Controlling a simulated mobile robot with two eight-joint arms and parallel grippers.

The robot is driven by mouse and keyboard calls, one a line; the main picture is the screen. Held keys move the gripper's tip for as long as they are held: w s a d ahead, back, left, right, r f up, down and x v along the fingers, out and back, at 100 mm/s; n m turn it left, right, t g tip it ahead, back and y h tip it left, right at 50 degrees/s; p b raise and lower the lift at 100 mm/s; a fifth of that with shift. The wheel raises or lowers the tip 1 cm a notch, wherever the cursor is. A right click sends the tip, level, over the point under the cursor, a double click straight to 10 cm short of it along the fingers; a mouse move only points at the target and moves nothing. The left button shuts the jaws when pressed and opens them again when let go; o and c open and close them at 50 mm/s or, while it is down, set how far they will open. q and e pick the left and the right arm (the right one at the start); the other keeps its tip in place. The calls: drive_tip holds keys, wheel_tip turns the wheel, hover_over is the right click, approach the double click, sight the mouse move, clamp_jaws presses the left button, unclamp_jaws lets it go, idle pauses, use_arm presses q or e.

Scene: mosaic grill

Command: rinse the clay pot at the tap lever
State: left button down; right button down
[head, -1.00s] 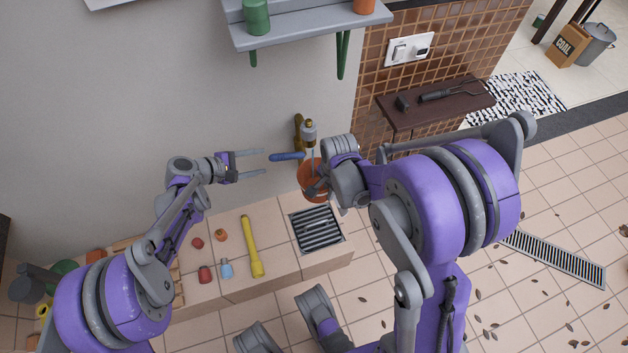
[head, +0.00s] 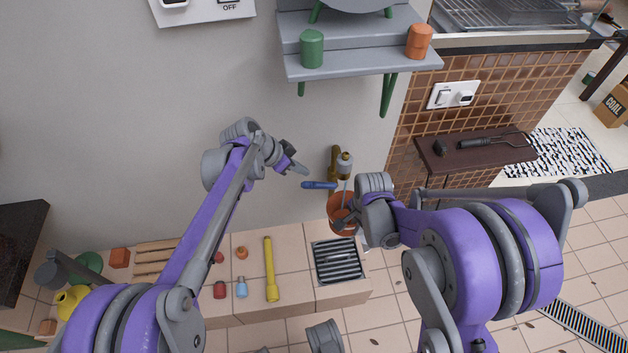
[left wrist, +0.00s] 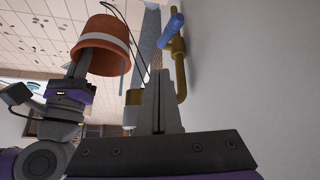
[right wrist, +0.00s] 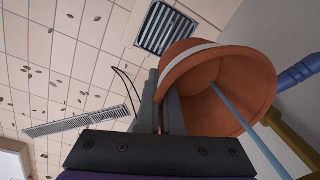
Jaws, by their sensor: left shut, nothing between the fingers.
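The orange clay pot (head: 340,212) with a pale band hangs under the brass tap (head: 335,160), tilted in the right wrist view (right wrist: 215,75). A thin light-blue water stream (right wrist: 240,118) runs from the tap into its mouth. My right gripper (head: 348,220) is shut on the pot's wall at the rim. The blue tap lever (head: 319,185) points left from the tap; it also shows in the left wrist view (left wrist: 171,30). My left gripper (head: 303,170) is shut and empty, just above and left of the lever. I cannot tell whether it touches the lever.
A drain grate (head: 338,262) lies in the tiled counter below the pot. A grey shelf (head: 360,62) is above; a dark side shelf (head: 475,150) is right.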

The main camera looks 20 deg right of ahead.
use_arm(q)
wheel_tip(320, 180, up, 2)
drive_tip(key=m, duration=0.6)
hover_over(320, 185)
drive_tip(key=s+a, duration=0.1)
drive_tip(key=s, duration=0.1)
wheel_tip(320, 185, down, 8)
drive_tip(key=f, duration=0.1)
drive_tip(key=w+a+f+y, duration=0.1)
drive_tip(key=f, duration=0.1)
drive_tip(key=shift+w, duration=0.2)
drive_tip(key=shift+w+a+f, duration=0.1)
drive_tip(key=shift+w+f, duration=0.05)
drive_tip(key=shift+f, duration=0.25)
